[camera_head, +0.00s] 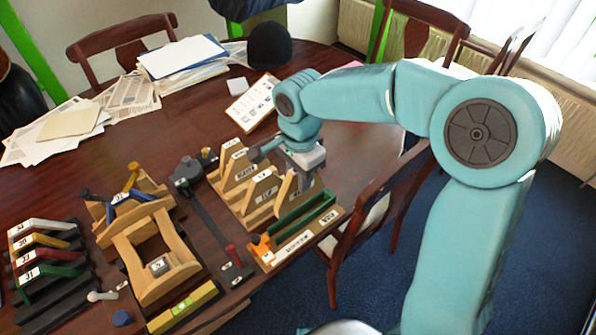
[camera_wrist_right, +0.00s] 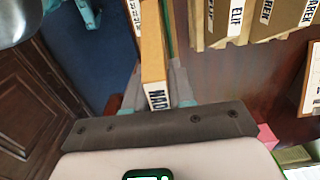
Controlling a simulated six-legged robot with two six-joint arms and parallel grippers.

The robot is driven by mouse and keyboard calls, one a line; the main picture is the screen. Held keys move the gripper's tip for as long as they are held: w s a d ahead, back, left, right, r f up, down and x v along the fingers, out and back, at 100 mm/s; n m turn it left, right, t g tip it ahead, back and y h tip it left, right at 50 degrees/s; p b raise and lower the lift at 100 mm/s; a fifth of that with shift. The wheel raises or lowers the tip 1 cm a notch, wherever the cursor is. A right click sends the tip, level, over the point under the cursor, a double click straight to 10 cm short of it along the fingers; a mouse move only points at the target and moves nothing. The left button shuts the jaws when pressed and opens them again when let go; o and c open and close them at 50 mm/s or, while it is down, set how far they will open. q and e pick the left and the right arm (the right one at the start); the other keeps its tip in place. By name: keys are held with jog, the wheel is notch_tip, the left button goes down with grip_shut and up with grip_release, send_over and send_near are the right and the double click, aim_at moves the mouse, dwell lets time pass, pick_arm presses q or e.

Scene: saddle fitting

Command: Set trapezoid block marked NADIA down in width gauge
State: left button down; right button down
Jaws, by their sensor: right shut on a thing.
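The NADIA trapezoid block (camera_wrist_right: 152,45) is tan wood with a white label partly readable as "NAD". It sits between the fingers of my right gripper (camera_wrist_right: 153,98), which is shut on it. In the head view the right gripper (camera_head: 303,172) points down over the right end of the block row, with the held block (camera_head: 287,190) just below it. A green-walled channel on a wooden base, seemingly the width gauge (camera_head: 318,207), lies just in front and to the right of the block. I cannot tell whether they touch. My left gripper is not in view.
Other trapezoid blocks (camera_head: 262,196) stand in a row left of the held block. A dark bar with a red knob (camera_head: 231,250) and a wooden saddle stand (camera_head: 150,262) lie further left. Papers (camera_head: 185,57) and a dark hat (camera_head: 269,45) are at the back.

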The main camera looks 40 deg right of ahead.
notch_tip(320, 180, down, 3)
jog(key=shift+w+d+f+b, duration=0.1)
jog(key=shift+f+b, duration=0.1)
jog(key=shift+b, duration=0.75)
jog(key=shift+f+b, duration=0.6)
jog(key=shift+f, duration=0.1)
jog(key=shift+r, duration=0.15)
jog(key=shift+f, duration=0.2)
jog(key=shift+w, duration=0.1)
jog(key=shift+f+b, duration=0.2)
jog(key=shift+b, duration=0.1)
jog(key=shift+f+b, duration=0.3)
jog(key=shift+f, duration=0.1)
jog(key=shift+f, duration=0.1)
